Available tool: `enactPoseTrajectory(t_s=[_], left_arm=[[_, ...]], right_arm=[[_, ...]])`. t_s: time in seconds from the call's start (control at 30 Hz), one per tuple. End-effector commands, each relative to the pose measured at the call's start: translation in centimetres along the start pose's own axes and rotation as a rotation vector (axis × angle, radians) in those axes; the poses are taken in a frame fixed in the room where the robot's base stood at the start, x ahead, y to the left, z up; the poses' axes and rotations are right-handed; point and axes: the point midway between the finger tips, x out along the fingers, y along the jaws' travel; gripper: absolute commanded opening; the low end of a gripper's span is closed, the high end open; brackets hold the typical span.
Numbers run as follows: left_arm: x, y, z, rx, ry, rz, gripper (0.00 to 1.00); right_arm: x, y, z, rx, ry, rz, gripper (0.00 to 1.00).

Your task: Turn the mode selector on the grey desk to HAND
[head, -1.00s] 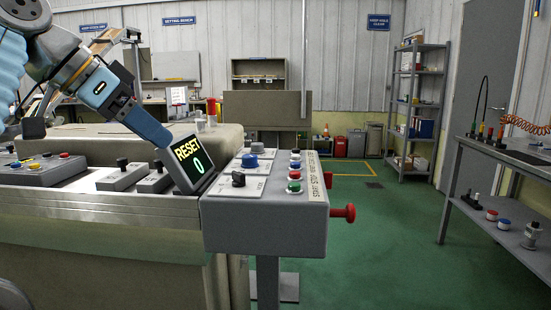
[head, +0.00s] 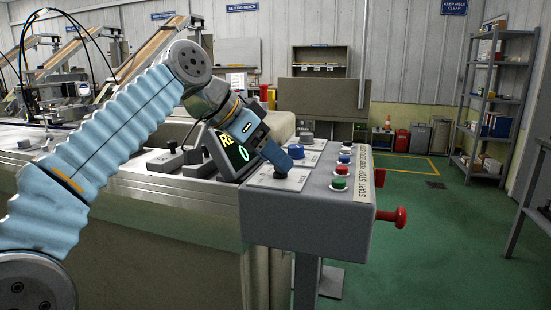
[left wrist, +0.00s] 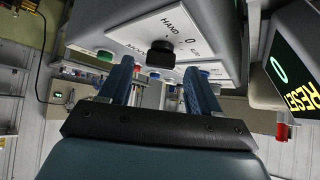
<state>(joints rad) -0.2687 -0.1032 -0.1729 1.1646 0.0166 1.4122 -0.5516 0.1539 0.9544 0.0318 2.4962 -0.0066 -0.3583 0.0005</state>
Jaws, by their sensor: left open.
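The grey desk (head: 305,222) is a sloped console box right of centre in the head view. The mode selector (head: 280,173) is a black knob on a white plate near its front left corner. In the left wrist view the knob (left wrist: 160,54) stands on the plate marked HAND, 0 and AUTO; I cannot tell which mark it points to. My left gripper (head: 284,162) is open and comes down from the upper left, close to the knob. In the left wrist view the knob lies ahead of the gap between its blue fingers (left wrist: 158,72). My right gripper is not in view.
A tilted RESET display (head: 232,155) stands just left of the gripper.

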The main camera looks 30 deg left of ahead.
Motion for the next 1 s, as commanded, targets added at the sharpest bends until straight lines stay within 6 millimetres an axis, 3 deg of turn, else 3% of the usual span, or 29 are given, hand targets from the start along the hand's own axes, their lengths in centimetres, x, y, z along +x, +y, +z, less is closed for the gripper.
enactPoseTrajectory(t_s=[0.2,0.47,0.8,1.0], left_arm=[[1.6,0.0,0.0,0.000,0.000,0.000,0.63],[1.6,0.0,0.0,0.000,0.000,0.000,0.61],[1.6,0.0,0.0,0.000,0.000,0.000,0.09],[1.6,0.0,0.0,-0.006,0.000,-0.008,0.07]], right_arm=[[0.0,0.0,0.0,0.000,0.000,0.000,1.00],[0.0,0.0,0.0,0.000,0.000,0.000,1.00],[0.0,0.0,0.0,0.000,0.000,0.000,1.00],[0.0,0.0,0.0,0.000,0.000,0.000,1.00]])
